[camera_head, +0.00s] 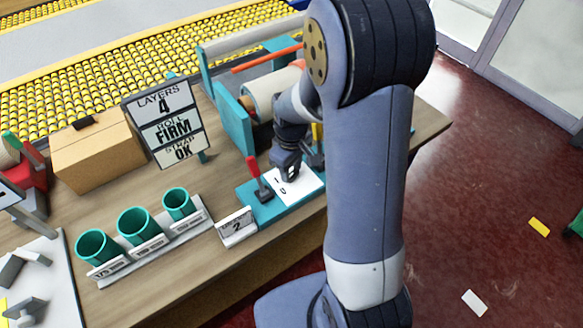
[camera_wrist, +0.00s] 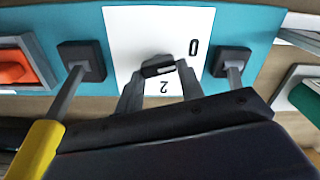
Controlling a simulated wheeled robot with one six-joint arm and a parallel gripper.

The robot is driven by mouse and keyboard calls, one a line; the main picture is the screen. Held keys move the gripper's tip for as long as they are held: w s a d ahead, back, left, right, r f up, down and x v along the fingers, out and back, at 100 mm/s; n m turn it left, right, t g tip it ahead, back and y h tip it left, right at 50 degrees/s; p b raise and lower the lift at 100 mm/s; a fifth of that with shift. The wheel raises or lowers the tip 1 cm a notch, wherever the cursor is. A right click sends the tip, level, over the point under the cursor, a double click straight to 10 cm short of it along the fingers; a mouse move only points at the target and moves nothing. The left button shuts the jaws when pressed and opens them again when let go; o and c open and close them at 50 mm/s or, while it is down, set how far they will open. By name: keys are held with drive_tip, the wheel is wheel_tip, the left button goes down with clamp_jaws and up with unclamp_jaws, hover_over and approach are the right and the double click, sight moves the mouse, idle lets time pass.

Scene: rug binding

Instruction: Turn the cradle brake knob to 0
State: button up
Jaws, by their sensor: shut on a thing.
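The cradle brake knob (camera_wrist: 158,66) is small and black with a pale mark. It stands on a white dial plate (camera_wrist: 125,40) in the wrist view, with a 0 and a 2 printed on it. The pale mark lies on the side toward the 2; its exact setting is hard to tell. My gripper (camera_wrist: 160,78) is shut on the knob, its grey fingers on either side. In the head view my gripper (camera_head: 288,172) reaches down onto the white plate (camera_head: 298,186), and the knob is hidden behind it.
A red-handled lever (camera_head: 253,166) stands close left of my gripper on the teal panel (camera_head: 268,212). A yellow-handled lever (camera_wrist: 45,140) stands on the other side. A small sign (camera_head: 236,226), teal cups (camera_head: 136,224) and a cardboard box (camera_head: 97,150) lie further left.

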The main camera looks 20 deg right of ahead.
drive_tip(key=shift+n, duration=0.4)
drive_tip(key=o, duration=1)
wheel_tip(320, 180, up, 11)
drive_tip(key=shift+f, duration=0.1)
idle(0.3)
wheel_tip(320, 180, down, 11)
drive_tip(key=shift+r, duration=0.1)
idle(0.4)
